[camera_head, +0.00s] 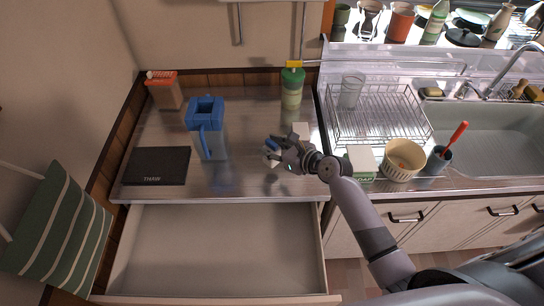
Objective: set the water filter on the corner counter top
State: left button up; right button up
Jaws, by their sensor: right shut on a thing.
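The water filter (207,132) is a blue pitcher with a clear lower body. It stands upright on the metal corner counter top (245,180), left of the middle, with its blue handle toward me. My right gripper (271,151) is over the counter to the right of the water filter, clearly apart from it. My left gripper is not in view.
A dark THAW board (157,166), an orange-lidded container (164,91) and a green bottle (292,88) are on the counter. A drawer (225,250) stands open below. A wire rack (375,115), bowl (403,159) and sink (490,135) are at right.

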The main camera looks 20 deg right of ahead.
notch_tip(320, 180, down, 4)
jog(key=shift+f+b, duration=0.25)
jog(key=shift+b, duration=0.3)
jog(key=o, duration=1.2)
jog(key=shift+f, duration=0.1)
jog(key=shift+r, duration=0.25)
jog(key=v, duration=1.2)
jog(key=shift+f, duration=0.1)
